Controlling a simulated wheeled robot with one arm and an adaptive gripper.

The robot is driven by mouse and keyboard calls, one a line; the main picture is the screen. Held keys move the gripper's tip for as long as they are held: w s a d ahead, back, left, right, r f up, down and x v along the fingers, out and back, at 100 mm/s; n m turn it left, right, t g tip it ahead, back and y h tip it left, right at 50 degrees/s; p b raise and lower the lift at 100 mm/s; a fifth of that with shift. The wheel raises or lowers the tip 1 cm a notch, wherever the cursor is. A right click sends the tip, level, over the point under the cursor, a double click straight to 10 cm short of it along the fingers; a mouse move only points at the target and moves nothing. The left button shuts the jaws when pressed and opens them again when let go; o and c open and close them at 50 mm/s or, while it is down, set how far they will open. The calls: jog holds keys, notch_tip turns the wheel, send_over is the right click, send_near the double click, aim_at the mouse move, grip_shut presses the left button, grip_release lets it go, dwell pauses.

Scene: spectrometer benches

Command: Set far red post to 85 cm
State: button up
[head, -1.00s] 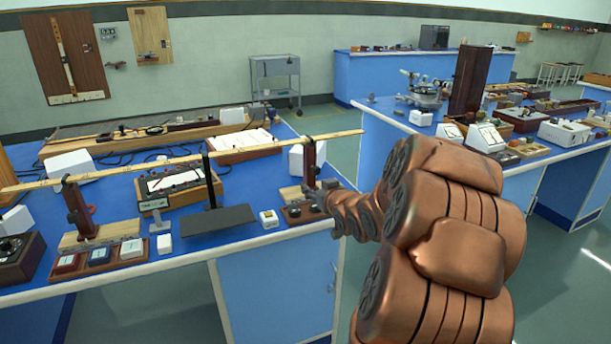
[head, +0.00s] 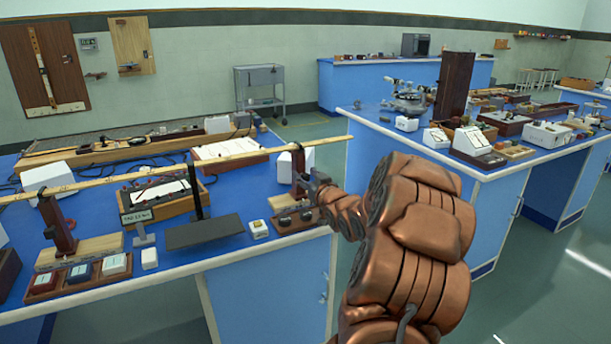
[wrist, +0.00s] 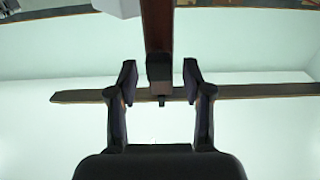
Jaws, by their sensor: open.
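Two dark red posts carry a long pale wooden rule (head: 170,172). One post (head: 58,226) stands at the left on a wooden base. The farther post (head: 298,168) stands near the right end of the bench. My gripper (head: 312,184) is beside this farther post at its right. In the wrist view my gripper (wrist: 160,82) is open, one finger on each side of a dark block (wrist: 160,68) on the post (wrist: 157,25). I cannot tell whether the fingers touch it. The rule (wrist: 250,91) crosses behind the fingers. Scale marks are unreadable.
Another blue bench (head: 420,165) stands right, across an aisle.

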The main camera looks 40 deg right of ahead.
jog(key=shift+w+d, duration=0.1)
jog(key=shift+w, duration=0.35)
grip_shut()
dwell(0.5)
